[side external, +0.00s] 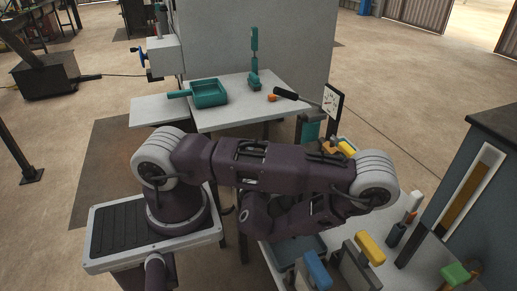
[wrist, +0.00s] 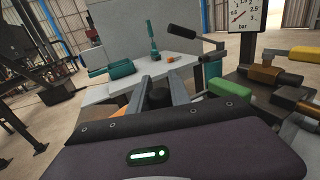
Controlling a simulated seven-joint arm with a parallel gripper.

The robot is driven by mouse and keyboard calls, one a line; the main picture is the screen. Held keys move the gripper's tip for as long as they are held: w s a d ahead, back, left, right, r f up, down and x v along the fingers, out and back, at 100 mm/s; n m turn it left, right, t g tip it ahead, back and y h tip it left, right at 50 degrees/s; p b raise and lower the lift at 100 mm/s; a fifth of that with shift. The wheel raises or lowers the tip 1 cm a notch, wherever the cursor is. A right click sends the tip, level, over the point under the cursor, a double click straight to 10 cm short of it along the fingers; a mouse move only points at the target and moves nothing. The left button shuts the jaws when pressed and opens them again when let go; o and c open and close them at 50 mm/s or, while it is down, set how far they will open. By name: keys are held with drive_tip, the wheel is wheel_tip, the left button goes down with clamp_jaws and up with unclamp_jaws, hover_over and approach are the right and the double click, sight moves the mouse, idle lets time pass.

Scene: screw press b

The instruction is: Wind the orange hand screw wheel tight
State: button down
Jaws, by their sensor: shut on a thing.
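No full orange wheel rim shows clearly. An orange-brown part (wrist: 262,75) with a longer orange bar beside it is at the right in the wrist view. In the side view a small orange-brown part (side external: 328,147) shows just behind my arm, below the gauge. My gripper (wrist: 156,80) has two grey fingers that point away from the wrist camera and lean together. They are shut, with a dark round piece (wrist: 158,96) between them. I cannot tell whether that piece belongs to the wheel. In the side view my arm hides the gripper.
A pressure gauge (side external: 332,102) stands beside a black-handled lever (side external: 286,93). A teal tray (side external: 209,93) and a teal upright stand (side external: 254,60) are on the back table. Blue (side external: 317,270) and yellow (side external: 370,247) blocks are at the front right.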

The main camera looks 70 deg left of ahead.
drive_tip(key=c, duration=1.2)
unclamp_jaws()
drive_tip(key=v, duration=0.7)
drive_tip(key=shift+d, duration=0.1)
